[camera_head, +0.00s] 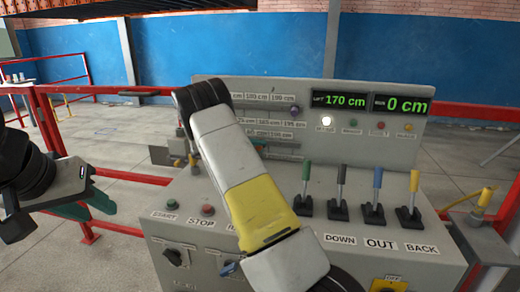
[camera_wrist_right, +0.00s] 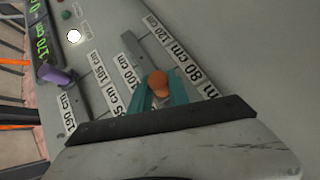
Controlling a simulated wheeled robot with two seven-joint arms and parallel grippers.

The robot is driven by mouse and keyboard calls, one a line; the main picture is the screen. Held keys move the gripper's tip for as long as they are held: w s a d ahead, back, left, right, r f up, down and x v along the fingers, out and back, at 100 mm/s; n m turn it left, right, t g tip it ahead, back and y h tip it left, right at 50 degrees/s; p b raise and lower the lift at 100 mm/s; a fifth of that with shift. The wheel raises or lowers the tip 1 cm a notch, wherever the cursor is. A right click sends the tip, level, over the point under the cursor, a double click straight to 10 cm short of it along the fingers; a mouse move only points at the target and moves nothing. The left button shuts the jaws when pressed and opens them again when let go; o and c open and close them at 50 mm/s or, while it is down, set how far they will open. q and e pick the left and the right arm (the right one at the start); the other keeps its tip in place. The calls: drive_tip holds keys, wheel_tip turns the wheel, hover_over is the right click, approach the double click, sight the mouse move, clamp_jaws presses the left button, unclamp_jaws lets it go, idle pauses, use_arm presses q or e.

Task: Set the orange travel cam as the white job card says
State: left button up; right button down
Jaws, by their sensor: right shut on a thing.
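The orange travel cam (camera_wrist_right: 158,82) shows in the right wrist view, on a slotted rail of the grey panel. The teal fingers of my right gripper (camera_wrist_right: 159,92) are shut on it, one on each side. Printed labels beside the slot include 120 cm (camera_wrist_right: 163,38) and one ending in 80 cm (camera_wrist_right: 196,78). In the head view my right arm covers the cam and that part of the rails. My left gripper (camera_head: 88,207) hangs at the left, away from the panel; its finger gap is unclear. I cannot make out a white job card in either view.
A purple knob (camera_head: 295,111) sits on an upper rail. The lift display (camera_head: 340,100) reads 170 cm; the min display (camera_head: 402,105) reads 0 cm. A white lamp (camera_head: 326,121) is lit. Several coloured levers (camera_head: 340,195) stand on the console. Red railings (camera_head: 55,125) flank it.

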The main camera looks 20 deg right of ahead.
drive_tip(key=shift+w+a, duration=0.3)
drive_tip(key=shift+a, duration=0.2)
drive_tip(key=shift+w+a, duration=0.3)
drive_tip(key=shift+a, duration=0.2)
drive_tip(key=c, duration=1.2)
unclamp_jaws()
drive_tip(key=shift+c, duration=0.2)
drive_tip(key=v, duration=0.7)
drive_tip(key=shift+a, duration=0.35)
drive_tip(key=shift+s, duration=0.15)
drive_tip(key=shift+d, duration=0.1)
